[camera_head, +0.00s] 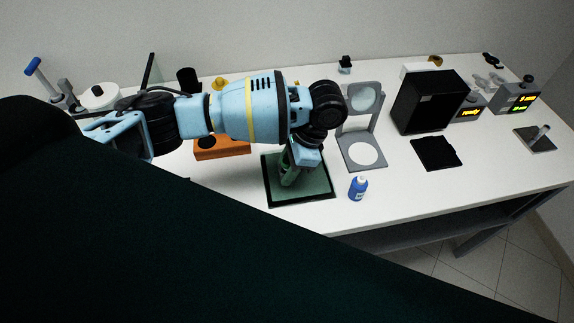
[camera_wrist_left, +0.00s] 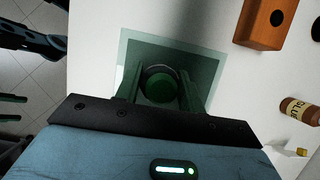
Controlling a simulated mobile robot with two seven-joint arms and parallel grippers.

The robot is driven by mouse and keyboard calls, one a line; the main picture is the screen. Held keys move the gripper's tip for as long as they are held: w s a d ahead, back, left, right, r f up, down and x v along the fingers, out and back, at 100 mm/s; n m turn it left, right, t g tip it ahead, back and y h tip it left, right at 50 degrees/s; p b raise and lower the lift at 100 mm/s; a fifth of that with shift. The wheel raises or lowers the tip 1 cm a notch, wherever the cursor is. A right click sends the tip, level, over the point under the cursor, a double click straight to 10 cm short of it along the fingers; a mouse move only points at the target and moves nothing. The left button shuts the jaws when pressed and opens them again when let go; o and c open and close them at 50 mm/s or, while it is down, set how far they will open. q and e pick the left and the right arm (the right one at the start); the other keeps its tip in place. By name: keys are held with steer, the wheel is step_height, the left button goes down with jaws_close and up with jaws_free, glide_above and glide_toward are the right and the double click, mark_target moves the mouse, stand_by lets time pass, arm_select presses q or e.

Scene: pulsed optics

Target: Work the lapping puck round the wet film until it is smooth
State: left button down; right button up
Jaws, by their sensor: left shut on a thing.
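The puck (camera_wrist_left: 160,84) is round, dark-rimmed and green on top in the left wrist view. My left gripper (camera_wrist_left: 160,92) is shut on it, with one finger on each side. The puck sits over the green square plate (camera_wrist_left: 207,58), near its middle. In the head view my left gripper (camera_head: 291,176) points down at the same dark-edged green plate (camera_head: 318,185), and the fingers and wrist hide most of the puck. I cannot make out how smooth the wet film is.
A blue bottle (camera_head: 358,189) stands just right of the plate. A grey stand with round white discs (camera_head: 363,154) is behind it. An orange block (camera_head: 222,152) lies to the left. A black box (camera_head: 427,101) and black mat (camera_head: 436,152) are farther right. A large dark shape covers the lower left.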

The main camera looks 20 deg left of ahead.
arm_select(q)
steer(key=shift+f, duration=0.45)
steer(key=shift+w+d, duration=0.25)
steer(key=shift+d, duration=0.7)
steer(key=shift+w+d, duration=0.25)
steer(key=shift+d, duration=0.7)
steer(key=shift+w+d+f+b, duration=0.1)
steer(key=shift+w+b, duration=0.1)
steer(key=shift+w, duration=0.35)
steer(key=shift+w+d+f+b, duration=0.1)
steer(key=shift+w+b, duration=0.1)
steer(key=shift+w, duration=0.35)
steer(key=shift+w+d+r, duration=0.1)
steer(key=shift+w, duration=0.6)
arm_select(e)
steer(key=shift+s+f+g, duration=0.3)
steer(key=shift+s+f, duration=0.65)
steer(key=shift+f, duration=0.15)
arm_select(q)
steer(key=shift+w, duration=0.1)
steer(key=shift+w+a, duration=0.5)
steer(key=shift+a, duration=0.3)
steer(key=shift+w+a, duration=0.5)
steer(key=shift+a, duration=0.3)
